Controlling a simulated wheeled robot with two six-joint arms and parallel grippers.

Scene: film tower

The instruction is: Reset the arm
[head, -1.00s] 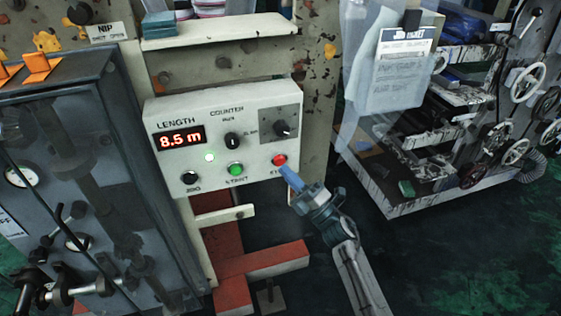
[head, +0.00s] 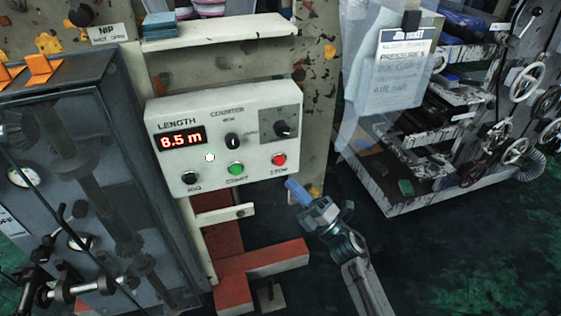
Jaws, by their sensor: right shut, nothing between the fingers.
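My right gripper (head: 296,190) is shut and empty, its blue fingertips pointing up and left. It is just below and right of the red stop button (head: 279,160), with a gap between them. The white control panel (head: 222,112) shows "8.5 m" on its red length display (head: 183,140). The green start button (head: 236,169) and a black button (head: 190,178) sit along its lower edge. A small lamp (head: 210,157) on the panel is lit. My left gripper is not in view.
A dark cabinet with a clear front (head: 100,190) stands at left. Red floor beams (head: 262,259) lie below the panel. A rack with handwheels (head: 526,82) and a hanging job ticket (head: 402,62) is at right. The dark floor (head: 400,260) at lower right is clear.

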